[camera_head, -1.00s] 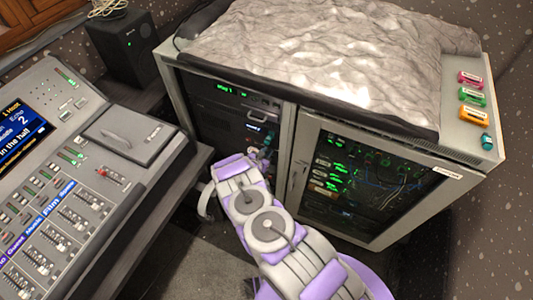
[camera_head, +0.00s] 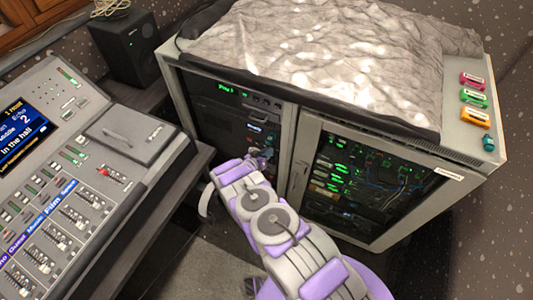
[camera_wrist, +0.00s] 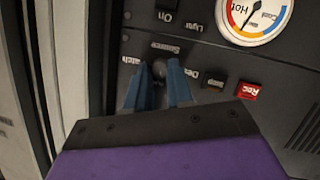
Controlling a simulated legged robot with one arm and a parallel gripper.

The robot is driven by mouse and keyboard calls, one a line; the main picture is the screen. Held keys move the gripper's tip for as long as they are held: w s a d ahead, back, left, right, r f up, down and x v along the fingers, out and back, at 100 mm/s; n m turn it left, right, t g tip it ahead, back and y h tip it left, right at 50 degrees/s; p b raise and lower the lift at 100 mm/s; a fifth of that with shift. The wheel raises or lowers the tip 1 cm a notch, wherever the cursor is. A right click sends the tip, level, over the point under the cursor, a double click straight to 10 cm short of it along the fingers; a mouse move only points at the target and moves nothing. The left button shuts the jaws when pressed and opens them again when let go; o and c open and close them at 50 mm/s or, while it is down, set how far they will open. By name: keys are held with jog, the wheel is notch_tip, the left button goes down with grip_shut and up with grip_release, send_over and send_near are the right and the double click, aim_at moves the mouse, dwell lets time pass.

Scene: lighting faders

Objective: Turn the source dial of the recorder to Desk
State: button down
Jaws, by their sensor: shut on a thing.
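In the wrist view, the recorder's dark front panel (camera_wrist: 222,60) fills most of the picture. The source dial (camera_wrist: 159,69) sits under a small label reading roughly "Source". A label ending in "atch" is left of it, and a partly covered label starting "De" is right of it. My gripper (camera_wrist: 158,82) has its two blue fingers on either side of the dial, shut on it. The fingers hide most of the dial, so I cannot tell where it points. In the head view, my gripper (camera_head: 263,156) reaches into the open left bay of the rack cabinet (camera_head: 287,150).
A round Hot/Cool gauge (camera_wrist: 254,14) is above right. A glass cabinet door (camera_head: 365,185) is right of my arm, the mixing desk (camera_head: 125,135) left.

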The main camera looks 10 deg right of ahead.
jog(key=shift+a, duration=0.15)
jog(key=c, duration=1)
grip_release()
jog(key=s+r+p, duration=0.2)
jog(key=s+p, duration=0.1)
jog(key=s, duration=0.5)
jog(key=s+r+p, duration=0.2)
jog(key=s+r, duration=0.1)
jog(key=s, duration=0.5)
jog(key=shift+p, duration=0.4)
jog(key=shift+w, duration=0.1)
